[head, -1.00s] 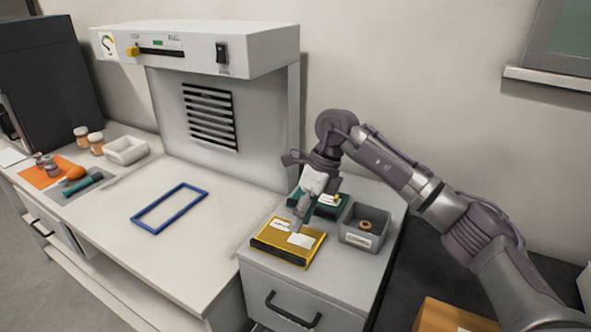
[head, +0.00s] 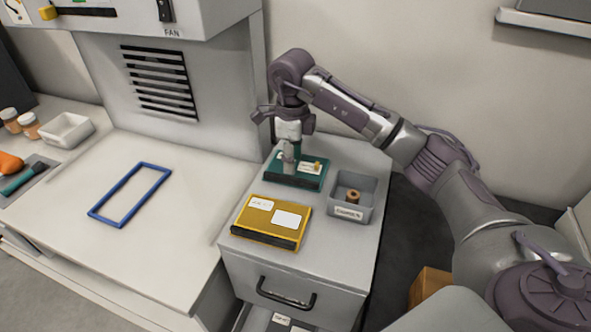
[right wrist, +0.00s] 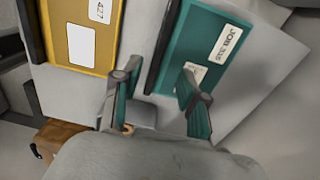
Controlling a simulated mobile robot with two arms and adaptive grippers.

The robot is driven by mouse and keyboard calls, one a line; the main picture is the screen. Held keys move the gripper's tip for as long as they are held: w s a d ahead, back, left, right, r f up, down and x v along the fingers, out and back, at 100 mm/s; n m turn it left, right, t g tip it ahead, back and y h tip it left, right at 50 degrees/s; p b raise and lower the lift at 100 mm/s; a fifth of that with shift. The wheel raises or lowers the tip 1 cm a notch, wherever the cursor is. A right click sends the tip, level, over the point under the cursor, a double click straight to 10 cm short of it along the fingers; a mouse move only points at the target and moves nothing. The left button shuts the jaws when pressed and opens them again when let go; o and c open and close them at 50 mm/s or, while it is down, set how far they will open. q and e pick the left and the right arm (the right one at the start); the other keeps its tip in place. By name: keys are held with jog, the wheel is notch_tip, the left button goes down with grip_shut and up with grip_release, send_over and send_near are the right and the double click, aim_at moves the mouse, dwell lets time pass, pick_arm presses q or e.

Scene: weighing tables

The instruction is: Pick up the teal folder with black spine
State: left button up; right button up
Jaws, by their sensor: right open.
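The teal folder (head: 310,180) lies on the grey cabinet top, behind the yellow folder. In the right wrist view, the teal folder (right wrist: 205,35) shows its black spine along its left edge and white labels, one reading "JOB". My right gripper (head: 289,158) points down over the teal folder and covers part of it. In the right wrist view its two fingers (right wrist: 158,88) are apart with nothing held between them. One fingertip overlaps the teal folder's near end in the picture; contact cannot be told. My left gripper is not in view.
The yellow folder (head: 263,231) lies in front of the teal one. A grey bin (head: 365,214) with a brown ring-like item stands right of it. A small brass-coloured item (head: 317,164) shows at the teal folder. A blue frame (head: 101,209) lies on the bench at left.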

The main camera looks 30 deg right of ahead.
aim_at(295, 179)
jog(key=f+p, duration=0.1)
jog(key=f, duration=0.1)
jog(key=s+f+p, duration=0.1)
jog(key=f, duration=0.1)
jog(key=shift+d+f, duration=0.1)
jog(key=shift+d, duration=0.05)
jog(key=shift+w+f, duration=0.1)
jog(key=shift+f, duration=0.4)
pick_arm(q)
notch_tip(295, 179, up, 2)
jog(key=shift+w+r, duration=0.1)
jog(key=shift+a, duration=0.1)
pick_arm(e)
grip_shut()
